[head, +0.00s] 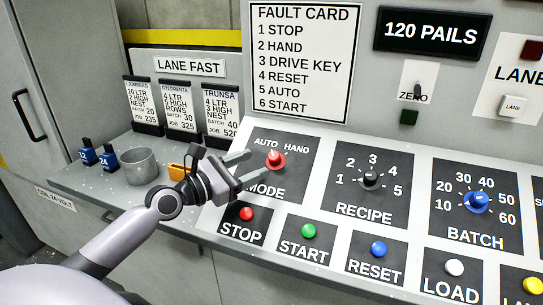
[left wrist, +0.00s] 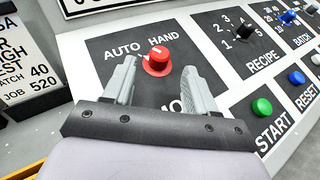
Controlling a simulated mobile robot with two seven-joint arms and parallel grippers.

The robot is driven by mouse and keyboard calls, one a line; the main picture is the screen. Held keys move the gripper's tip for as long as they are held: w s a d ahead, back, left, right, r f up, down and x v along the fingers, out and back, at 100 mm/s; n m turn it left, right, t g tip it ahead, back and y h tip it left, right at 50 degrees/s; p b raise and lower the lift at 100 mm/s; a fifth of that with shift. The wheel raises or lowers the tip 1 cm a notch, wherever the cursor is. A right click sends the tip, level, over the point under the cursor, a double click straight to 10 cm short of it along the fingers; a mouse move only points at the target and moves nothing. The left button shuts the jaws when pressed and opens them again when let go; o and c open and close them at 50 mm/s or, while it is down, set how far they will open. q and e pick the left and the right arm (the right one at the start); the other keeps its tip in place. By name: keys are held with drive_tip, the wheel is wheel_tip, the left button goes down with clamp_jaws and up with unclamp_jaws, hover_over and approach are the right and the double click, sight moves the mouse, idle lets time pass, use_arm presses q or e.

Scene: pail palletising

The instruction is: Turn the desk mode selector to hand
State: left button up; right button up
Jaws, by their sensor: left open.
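The mode selector is a red knob (head: 275,158) on a black plate marked AUTO and HAND, on the sloping desk. In the left wrist view the red knob (left wrist: 157,62) has a pale mark on its upper side; I cannot tell clearly which word it points to. My left gripper (head: 258,164) is open and empty, just left of the knob in the head view. In the left wrist view its two fingers (left wrist: 160,68) reach toward the knob, which shows between their tips. I cannot tell whether they touch it. My right gripper is out of view.
Below the selector are the red STOP (head: 246,213), green START (head: 309,231) and blue RESET (head: 378,249) buttons. The RECIPE knob (head: 371,179) and BATCH knob (head: 476,202) are to the right. A grey cup (head: 139,167) and job cards (head: 181,108) stand left.

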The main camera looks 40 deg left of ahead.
sight(271, 157)
use_arm(q)
drive_tip(key=shift+x, duration=2.85)
drive_tip(key=shift+c, duration=0.3)
drive_tip(key=c, duration=1)
